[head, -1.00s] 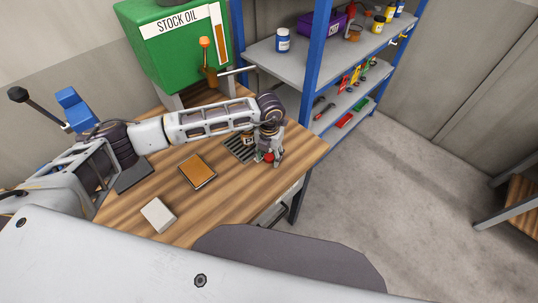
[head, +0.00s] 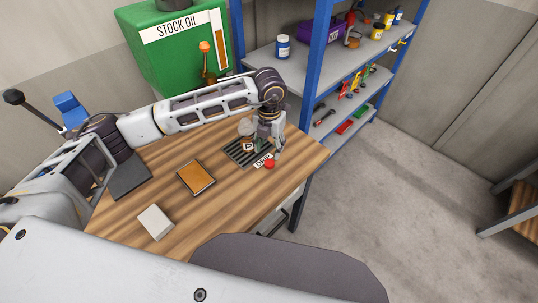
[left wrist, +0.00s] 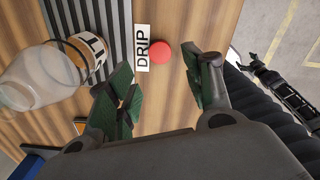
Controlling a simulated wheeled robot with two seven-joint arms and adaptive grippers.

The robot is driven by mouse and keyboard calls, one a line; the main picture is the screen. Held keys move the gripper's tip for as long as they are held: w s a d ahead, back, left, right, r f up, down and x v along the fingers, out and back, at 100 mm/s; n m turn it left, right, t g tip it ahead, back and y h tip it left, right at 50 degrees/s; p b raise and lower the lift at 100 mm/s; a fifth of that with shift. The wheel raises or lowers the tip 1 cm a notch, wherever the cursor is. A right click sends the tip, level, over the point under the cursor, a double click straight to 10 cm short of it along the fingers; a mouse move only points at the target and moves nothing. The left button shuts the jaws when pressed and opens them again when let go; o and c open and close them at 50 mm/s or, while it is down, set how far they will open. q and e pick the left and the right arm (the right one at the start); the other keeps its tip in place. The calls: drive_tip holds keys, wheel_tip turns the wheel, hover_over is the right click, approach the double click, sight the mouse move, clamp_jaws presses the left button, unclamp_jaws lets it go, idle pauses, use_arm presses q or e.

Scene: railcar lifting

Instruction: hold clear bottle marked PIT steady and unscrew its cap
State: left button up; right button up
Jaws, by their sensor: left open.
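The clear bottle marked PIT (head: 247,128) stands on a dark slatted drip grate (head: 238,154) on the wooden bench. In the left wrist view the bottle (left wrist: 38,78) is at the left, its label partly readable, and no cap shows on its clear neck. A red round piece (head: 269,164), which looks like a cap, lies beside the DRIP label (head: 263,160); in the left wrist view the red piece (left wrist: 162,51) lies beyond the fingertips. My left gripper (head: 270,148) is open and empty above the bench, right of the bottle.
An orange-topped pad (head: 196,177) and a white block (head: 156,222) lie on the bench. A green STOCK OIL tank (head: 180,60) stands behind, and a blue-framed shelf (head: 285,60) stands at the back right. The bench front is mostly clear.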

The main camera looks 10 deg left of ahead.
use_arm(q)
drive_tip(key=shift+r+b, duration=0.35)
drive_tip(key=shift+r, duration=1.7)
drive_tip(key=shift+s, duration=0.1)
